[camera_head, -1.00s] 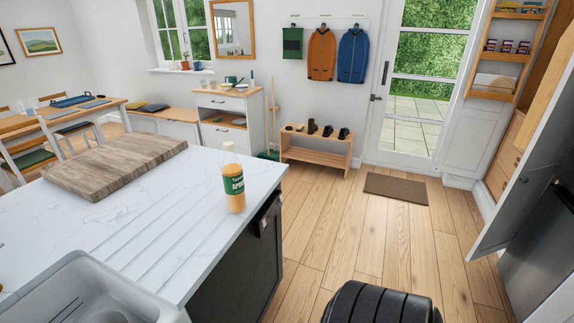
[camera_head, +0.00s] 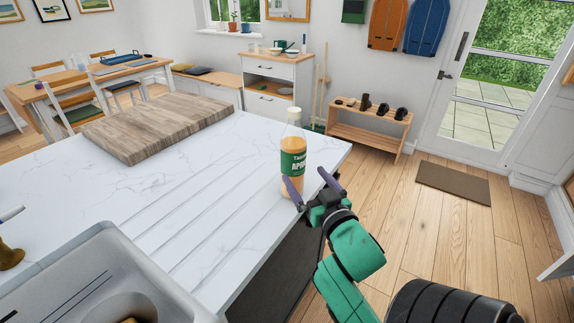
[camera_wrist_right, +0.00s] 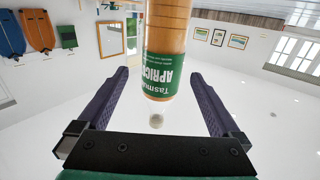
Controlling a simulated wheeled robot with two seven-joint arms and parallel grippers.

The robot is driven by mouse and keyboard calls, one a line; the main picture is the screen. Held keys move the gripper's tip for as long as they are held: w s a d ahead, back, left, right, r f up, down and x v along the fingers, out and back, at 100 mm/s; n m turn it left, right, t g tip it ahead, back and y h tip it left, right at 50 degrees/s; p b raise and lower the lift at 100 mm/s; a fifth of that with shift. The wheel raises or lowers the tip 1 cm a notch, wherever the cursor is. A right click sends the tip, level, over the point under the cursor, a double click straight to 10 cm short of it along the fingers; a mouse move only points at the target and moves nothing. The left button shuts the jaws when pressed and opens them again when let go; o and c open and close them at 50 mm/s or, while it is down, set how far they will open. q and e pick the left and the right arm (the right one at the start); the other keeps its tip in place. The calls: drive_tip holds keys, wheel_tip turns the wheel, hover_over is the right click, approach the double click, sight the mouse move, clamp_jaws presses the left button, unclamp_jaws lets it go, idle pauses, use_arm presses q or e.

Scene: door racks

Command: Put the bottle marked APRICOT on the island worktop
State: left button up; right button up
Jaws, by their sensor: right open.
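The bottle marked APRICOT (camera_head: 293,162) stands upright on the white marbled island worktop (camera_head: 70,190), close to its right edge. It has orange contents, a green label and a pale top. My right gripper (camera_head: 305,177) is open at the worktop edge, beside the bottle's lower right side. In the right wrist view the bottle (camera_wrist_right: 165,48) shows upside down, ahead of and between the spread purple fingers (camera_wrist_right: 159,70). The fingers do not visibly grip it. Part of the label is cut off there. My left gripper is not in view.
A wooden board (camera_head: 155,125) lies on the worktop behind and left of the bottle. A sink (camera_head: 105,270) is at the near left. The worktop between them is clear. Open floor (camera_head: 400,225) lies right of the island, with a doormat (camera_head: 453,183) farther off.

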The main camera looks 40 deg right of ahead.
sight(300, 164)
drive_tip(key=shift+w+d+b, duration=0.1)
drive_tip(key=shift+w+b, duration=0.25)
drive_tip(key=shift+b, duration=0.3)
drive_tip(key=shift+w+d+r+p, duration=0.2)
drive_tip(key=shift+w+r+p, duration=0.35)
drive_tip(key=shift+r, duration=0.2)
drive_tip(key=shift+p+x, duration=0.35)
drive_tip(key=shift+x, duration=0.6)
drive_tip(key=x, duration=0.2)
drive_tip(key=p+x, duration=0.1)
drive_tip(key=x, duration=0.1)
drive_tip(key=f+x, duration=0.1)
drive_tip(key=x, duration=0.2)
drive_tip(key=shift+w+a, duration=0.15)
drive_tip(key=shift+a, duration=0.05)
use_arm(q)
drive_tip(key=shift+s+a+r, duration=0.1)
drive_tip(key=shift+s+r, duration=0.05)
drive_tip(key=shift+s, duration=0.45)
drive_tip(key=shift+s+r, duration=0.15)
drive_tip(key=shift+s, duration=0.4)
use_arm(e)
drive_tip(key=shift+r, duration=0.15)
clamp_jaws()
